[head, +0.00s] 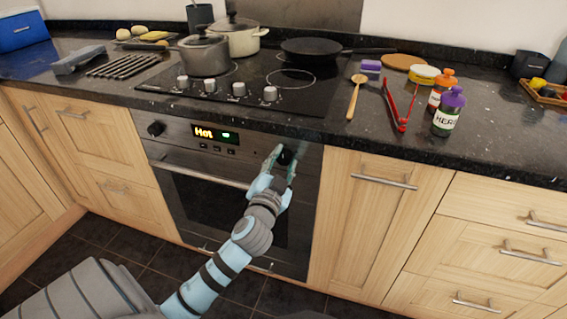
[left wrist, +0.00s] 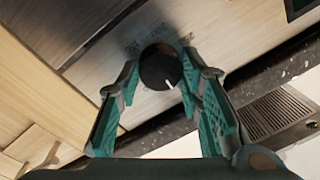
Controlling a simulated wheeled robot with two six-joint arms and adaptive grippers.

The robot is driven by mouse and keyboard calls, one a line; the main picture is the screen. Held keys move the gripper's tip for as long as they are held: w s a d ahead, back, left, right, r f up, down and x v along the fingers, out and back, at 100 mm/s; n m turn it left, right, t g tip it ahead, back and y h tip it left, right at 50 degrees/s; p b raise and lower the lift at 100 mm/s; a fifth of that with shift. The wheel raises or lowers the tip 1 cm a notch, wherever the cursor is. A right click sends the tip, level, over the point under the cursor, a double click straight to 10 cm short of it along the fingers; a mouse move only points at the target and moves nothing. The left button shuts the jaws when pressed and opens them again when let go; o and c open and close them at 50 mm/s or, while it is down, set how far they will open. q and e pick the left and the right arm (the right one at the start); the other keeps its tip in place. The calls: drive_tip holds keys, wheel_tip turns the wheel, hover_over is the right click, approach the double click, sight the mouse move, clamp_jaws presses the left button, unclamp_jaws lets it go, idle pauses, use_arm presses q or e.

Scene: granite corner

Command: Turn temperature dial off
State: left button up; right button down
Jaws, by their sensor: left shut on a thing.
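The temperature dial (left wrist: 159,68) is a round black knob with a white pointer mark, on the oven's steel control panel. In the head view the dial (head: 285,157) is at the panel's right end, partly hidden by my gripper. My left gripper (head: 279,162) is shut on the dial. In the left wrist view its teal fingers (left wrist: 158,85) stand on both sides of the dial. The oven display (head: 213,133) reads "Hot" beside a green light. My right gripper is not in view.
A second black knob (head: 155,128) is at the panel's left end. The oven door handle (head: 205,172) runs below the panel. Above, the hob (head: 255,95) carries pots and a black pan (head: 312,51). Red tongs (head: 393,107) lie near the counter's front.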

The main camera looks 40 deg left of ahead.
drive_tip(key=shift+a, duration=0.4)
use_arm(q)
drive_tip(key=o, duration=1.2)
drive_tip(key=shift+c, duration=0.2)
drive_tip(key=shift+s, duration=0.15)
drive_tip(key=v, duration=1.1)
drive_tip(key=shift+s+d, duration=0.2)
drive_tip(key=shift+s, duration=0.15)
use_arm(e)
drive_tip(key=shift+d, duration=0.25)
